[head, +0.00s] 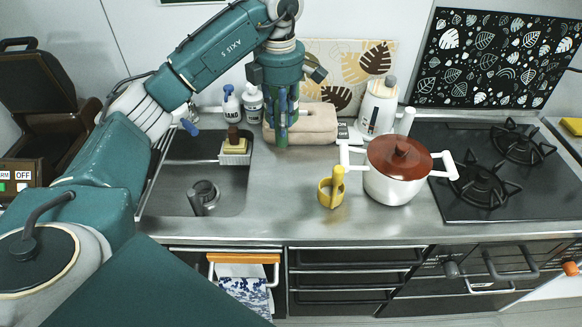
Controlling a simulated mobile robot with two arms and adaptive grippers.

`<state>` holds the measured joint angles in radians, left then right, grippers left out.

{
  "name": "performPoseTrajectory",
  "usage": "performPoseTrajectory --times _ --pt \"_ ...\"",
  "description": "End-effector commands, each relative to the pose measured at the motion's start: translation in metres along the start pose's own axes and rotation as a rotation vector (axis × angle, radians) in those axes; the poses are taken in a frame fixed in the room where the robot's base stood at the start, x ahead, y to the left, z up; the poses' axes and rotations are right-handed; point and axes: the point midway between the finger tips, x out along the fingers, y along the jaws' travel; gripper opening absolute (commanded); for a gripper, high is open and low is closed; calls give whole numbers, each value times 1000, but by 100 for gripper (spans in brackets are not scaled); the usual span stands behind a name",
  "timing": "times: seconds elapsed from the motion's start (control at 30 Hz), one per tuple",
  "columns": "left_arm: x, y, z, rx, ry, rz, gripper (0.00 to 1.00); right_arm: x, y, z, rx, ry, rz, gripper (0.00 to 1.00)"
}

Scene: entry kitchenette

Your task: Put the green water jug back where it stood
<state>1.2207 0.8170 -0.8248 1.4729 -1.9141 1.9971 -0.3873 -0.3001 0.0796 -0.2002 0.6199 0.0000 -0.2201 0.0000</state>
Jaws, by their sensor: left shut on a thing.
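My left gripper (286,100) points down over the back of the counter, right of the sink and in front of a beige, rounded appliance (318,122). It is shut on a narrow, dark green thing (281,132), which I take to be the green water jug. The wrist and fingers hide most of it, so its full shape does not show. I cannot tell whether its lower end touches the counter. My right gripper is not in view.
Two soap bottles (231,106) stand behind the sink (172,183), which holds a grey cup (204,192).

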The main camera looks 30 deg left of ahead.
Motion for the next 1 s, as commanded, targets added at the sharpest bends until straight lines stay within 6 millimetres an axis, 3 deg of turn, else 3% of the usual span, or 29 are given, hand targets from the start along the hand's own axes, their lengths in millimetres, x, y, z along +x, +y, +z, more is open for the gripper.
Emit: performPoseTrajectory --times 0.4,1.0 --pt "96 -4 0 3 0 0 0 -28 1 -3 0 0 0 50" --pt "158 -5 0 4 -3 3 0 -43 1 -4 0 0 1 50"
